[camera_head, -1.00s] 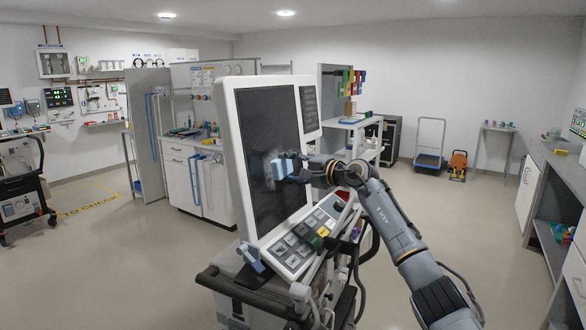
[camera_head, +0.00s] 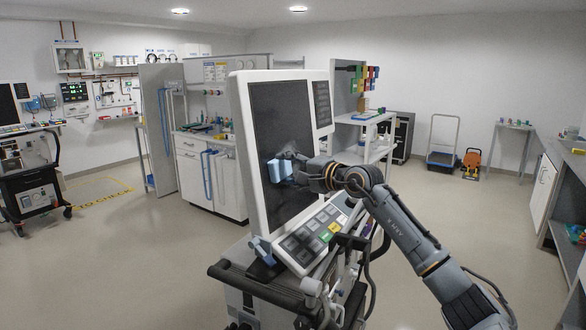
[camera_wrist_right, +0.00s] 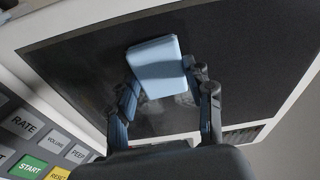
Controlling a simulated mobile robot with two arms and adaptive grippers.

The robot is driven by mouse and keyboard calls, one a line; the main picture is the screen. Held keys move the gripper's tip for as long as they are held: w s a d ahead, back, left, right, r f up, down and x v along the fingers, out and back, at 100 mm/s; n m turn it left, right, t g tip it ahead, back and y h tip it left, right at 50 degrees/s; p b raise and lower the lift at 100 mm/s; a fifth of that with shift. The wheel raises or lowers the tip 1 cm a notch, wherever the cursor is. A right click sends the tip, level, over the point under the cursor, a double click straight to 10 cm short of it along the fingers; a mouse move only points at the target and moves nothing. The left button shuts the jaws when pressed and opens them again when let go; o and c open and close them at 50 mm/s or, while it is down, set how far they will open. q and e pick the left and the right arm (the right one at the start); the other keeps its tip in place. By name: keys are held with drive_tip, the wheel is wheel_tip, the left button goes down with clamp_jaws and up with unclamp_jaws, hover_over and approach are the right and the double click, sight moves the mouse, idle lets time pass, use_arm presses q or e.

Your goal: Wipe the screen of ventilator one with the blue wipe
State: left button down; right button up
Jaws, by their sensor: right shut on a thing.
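The ventilator's dark screen (camera_head: 281,135) stands upright in a white frame in front of me, above a slanted key panel (camera_head: 314,238). My right gripper (camera_head: 293,167) is shut on the blue wipe (camera_head: 274,171), a light blue block, and holds it at the screen's face, around mid-height. In the right wrist view the blue wipe (camera_wrist_right: 158,66) sits between the fingers of the gripper (camera_wrist_right: 165,95) against or very near the screen (camera_wrist_right: 245,50). A greyish smudged patch (camera_wrist_right: 172,112) shows on the screen beside the wipe. My left gripper is not in view.
The ventilator's cart with a dark handle rail (camera_head: 262,290) and hoses (camera_head: 372,290) stands below the screen. Another equipment cart (camera_head: 30,180) is at the far left. A counter (camera_head: 560,185) lines the right. The floor between is clear.

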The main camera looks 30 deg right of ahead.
drive_tip(key=shift+w+a+r+p, duration=0.1)
drive_tip(key=shift+r+p, duration=0.65)
drive_tip(key=shift+r, duration=0.25)
drive_tip(key=shift+w+d, duration=0.7)
drive_tip(key=shift+d, duration=0.9)
drive_tip(key=shift+w+d, duration=0.7)
drive_tip(key=shift+d, duration=0.9)
drive_tip(key=shift+w+d, duration=0.7)
drive_tip(key=shift+d, duration=0.9)
drive_tip(key=shift+s+d+f+b, duration=0.1)
drive_tip(key=shift+s+d+b, duration=0.25)
drive_tip(key=shift+s+b, duration=0.4)
drive_tip(key=shift+d+r+b+v, duration=0.15)
drive_tip(key=shift+b+v, duration=0.3)
drive_tip(key=shift+v, duration=0.65)
drive_tip(key=shift+d+r+b+v, duration=0.15)
drive_tip(key=shift+b+v, duration=0.3)
drive_tip(key=shift+v, duration=0.6)
drive_tip(key=shift+f, duration=0.1)
